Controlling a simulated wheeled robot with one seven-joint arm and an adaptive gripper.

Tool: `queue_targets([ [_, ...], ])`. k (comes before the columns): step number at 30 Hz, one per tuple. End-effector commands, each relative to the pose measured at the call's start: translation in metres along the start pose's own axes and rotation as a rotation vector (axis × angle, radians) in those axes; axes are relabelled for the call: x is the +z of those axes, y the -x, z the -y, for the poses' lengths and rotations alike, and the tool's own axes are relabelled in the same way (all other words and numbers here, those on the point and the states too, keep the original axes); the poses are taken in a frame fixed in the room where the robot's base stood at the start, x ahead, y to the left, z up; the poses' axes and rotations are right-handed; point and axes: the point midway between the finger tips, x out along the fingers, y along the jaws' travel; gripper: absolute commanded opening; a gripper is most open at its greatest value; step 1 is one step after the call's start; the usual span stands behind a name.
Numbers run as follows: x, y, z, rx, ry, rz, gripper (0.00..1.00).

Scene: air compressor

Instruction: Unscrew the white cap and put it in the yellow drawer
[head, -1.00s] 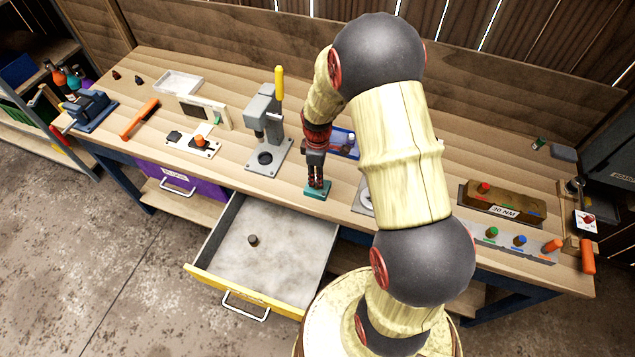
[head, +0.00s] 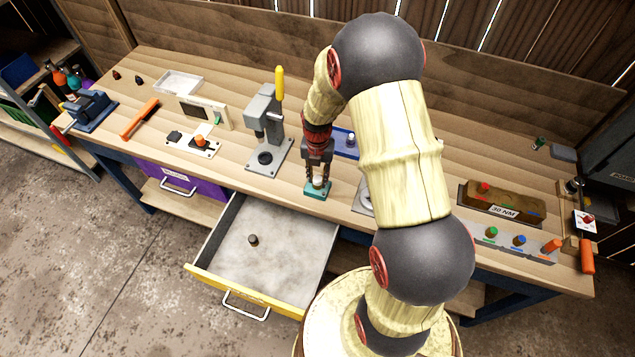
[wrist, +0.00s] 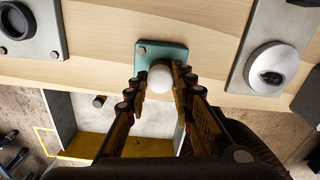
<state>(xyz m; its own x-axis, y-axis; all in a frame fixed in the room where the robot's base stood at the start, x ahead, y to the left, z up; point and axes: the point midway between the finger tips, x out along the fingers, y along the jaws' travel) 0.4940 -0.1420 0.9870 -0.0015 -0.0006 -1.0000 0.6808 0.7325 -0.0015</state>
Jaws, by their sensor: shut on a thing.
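The white cap (wrist: 160,78) sits upright on the small teal base (wrist: 149,52) near the front edge of the bench. My gripper (head: 318,179) points down over it, with one finger on each side. In the wrist view, my gripper (wrist: 161,84) is shut on the white cap. The teal base (head: 316,193) also shows below the fingers in the head view. The yellow drawer (head: 245,289) is pulled open below and to the left of the base. A small dark cylinder (head: 253,240) stands on its pale floor.
A grey press (head: 265,130) with a yellow handle stands left of my gripper. A blue tray (head: 342,136) lies behind it. A grey plate with a white round part (wrist: 272,68) is close on the right. The closed purple drawer (head: 180,181) is further left.

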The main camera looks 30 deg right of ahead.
Motion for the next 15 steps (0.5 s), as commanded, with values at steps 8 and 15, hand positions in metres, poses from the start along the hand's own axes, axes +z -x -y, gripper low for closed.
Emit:
queue_targets([
  [8,0.0,0.01,0.0,0.0,-0.006,0.0,0.0],
  [15,0.0,0.027,0.0,0.001,-0.007,0.001,0.0],
])
